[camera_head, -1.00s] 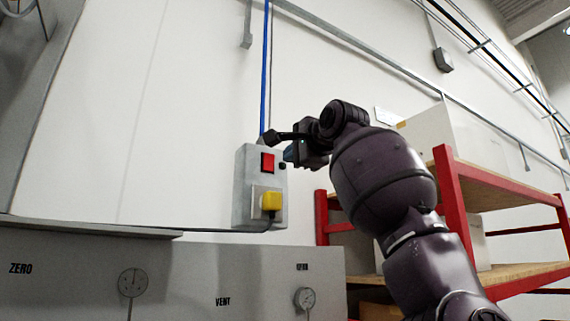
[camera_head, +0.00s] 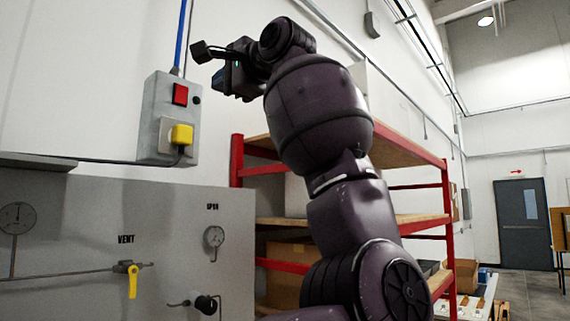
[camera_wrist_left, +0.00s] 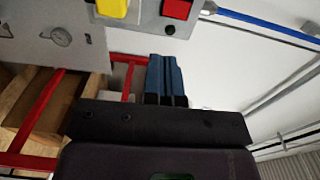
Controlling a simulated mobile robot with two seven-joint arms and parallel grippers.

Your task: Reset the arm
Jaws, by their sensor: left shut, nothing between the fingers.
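My left arm rises through the middle of the head view. Its gripper (camera_head: 219,77) is at the upper left, raised near a grey control box on the wall. It is to the right of the box, apart from it in the picture. In the left wrist view the blue fingers (camera_wrist_left: 166,75) are together, with nothing between them. My right gripper is not in view.
Below is a grey panel with gauges and a yellow valve handle (camera_head: 132,281). A red-framed shelf (camera_head: 447,215) stands behind my arm. A grey door (camera_head: 523,222) is far right.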

